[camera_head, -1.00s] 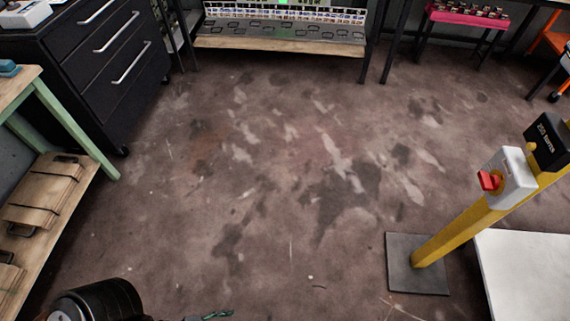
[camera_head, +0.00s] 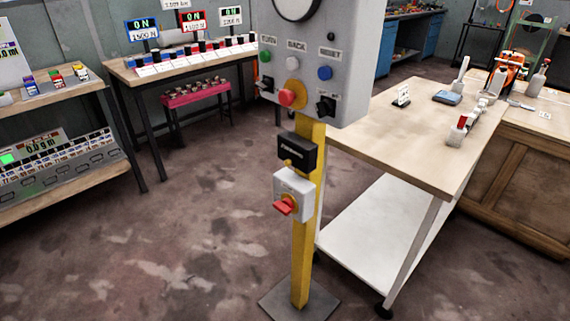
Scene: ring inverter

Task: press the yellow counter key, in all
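A grey control box (camera_head: 345,92) stands on a yellow post (camera_head: 302,240). Lower down are a red knob on a yellow base (camera_head: 287,97) and black switches. I cannot tell from the labels which part is a yellow counter key. Neither of my grippers shows in this view, so no contact with the box is visible.
A smaller white box with a red switch (camera_head: 284,205) sits lower on the post. The post's grey base plate (camera_head: 270,302) is on the floor. A wooden table (camera_head: 385,135) stands right behind it. Benches (camera_head: 65,85) line the left. The floor at left is open.

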